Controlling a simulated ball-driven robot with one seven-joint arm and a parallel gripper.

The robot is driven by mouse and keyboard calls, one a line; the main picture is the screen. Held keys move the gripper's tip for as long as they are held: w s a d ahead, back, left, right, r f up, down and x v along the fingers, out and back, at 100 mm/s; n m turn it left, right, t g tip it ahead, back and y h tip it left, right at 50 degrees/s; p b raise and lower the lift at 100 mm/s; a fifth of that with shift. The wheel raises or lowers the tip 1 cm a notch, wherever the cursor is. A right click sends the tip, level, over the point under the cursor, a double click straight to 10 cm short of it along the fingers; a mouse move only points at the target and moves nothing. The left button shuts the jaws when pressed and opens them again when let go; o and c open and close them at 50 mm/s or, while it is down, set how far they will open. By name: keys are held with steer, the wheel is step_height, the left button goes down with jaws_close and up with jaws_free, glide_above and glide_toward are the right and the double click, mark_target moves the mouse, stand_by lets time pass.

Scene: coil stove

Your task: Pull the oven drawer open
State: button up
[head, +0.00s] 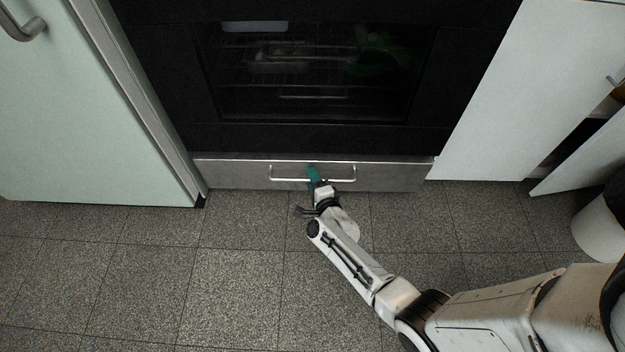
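The oven drawer (225,173) is a grey metal front under the black oven, low over the tiled floor. It looks closed, its face about in line with the oven front. Its handle (285,179) is a light, wide bar with bent ends. My gripper (314,175) is at the middle of the handle, with teal fingers reaching up over the bar. The fingers overlap the bar in the picture. Whether they are closed on it is too small to tell.
The oven (310,140) has a dark glass window. A pale green cabinet (80,110) stands at the left and a white cabinet (510,90) at the right. A cabinet door (590,155) stands open at the far right, near a white bin (600,230). The tiled floor (230,270) before the drawer is clear apart from my arm.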

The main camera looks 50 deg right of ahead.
jaws_close()
stand_by(0.4)
